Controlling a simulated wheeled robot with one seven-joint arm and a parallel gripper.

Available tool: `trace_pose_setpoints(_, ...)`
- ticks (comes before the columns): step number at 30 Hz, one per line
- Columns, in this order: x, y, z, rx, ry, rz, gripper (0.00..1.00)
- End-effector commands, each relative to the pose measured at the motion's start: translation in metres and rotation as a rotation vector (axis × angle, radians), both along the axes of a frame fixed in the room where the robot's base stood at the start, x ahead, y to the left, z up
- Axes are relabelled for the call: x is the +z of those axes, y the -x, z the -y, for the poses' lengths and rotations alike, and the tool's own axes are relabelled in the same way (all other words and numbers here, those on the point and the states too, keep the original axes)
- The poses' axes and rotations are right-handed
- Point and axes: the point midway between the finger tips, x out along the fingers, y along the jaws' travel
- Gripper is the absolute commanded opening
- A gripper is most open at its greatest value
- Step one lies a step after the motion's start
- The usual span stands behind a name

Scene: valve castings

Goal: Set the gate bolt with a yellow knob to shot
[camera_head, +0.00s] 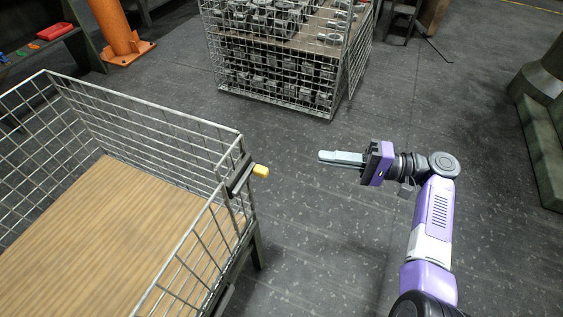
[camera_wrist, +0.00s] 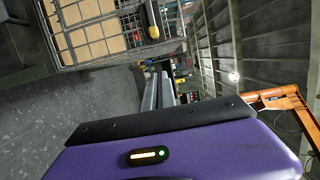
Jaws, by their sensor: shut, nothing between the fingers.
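The gate bolt's yellow knob (camera_head: 261,170) sticks out to the right from a dark bolt (camera_head: 240,174) at the corner of a wire-mesh crate. In the wrist view the yellow knob (camera_wrist: 154,32) shows near the top, at the end of the dark bolt bar. My gripper (camera_head: 321,156) is shut and empty. It points left towards the knob, with a clear gap between them. My fingers (camera_wrist: 165,75) also show in the wrist view, below the knob. I cannot tell from these views how far the bolt is slid.
The wire crate (camera_head: 243,140) with a bare wooden floor (camera_head: 110,240) fills the left. A second mesh crate (camera_head: 270,110) full of metal castings stands at the back. An orange post (camera_head: 117,30) stands at the back left. The grey floor around my gripper is clear.

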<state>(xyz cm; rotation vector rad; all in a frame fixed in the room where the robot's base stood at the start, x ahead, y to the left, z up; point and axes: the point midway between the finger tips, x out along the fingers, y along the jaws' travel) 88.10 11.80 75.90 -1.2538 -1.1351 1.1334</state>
Motion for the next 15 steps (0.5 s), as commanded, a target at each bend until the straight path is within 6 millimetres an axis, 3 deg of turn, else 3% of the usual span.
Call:
trace_pose_setpoints(8, 0.000, 0.000, -0.006, 0.001, 0.002, 0.000, 0.00)
trace_pose_setpoints(15, -0.001, -0.004, -0.043, 0.003, 0.002, 0.001, 0.00)
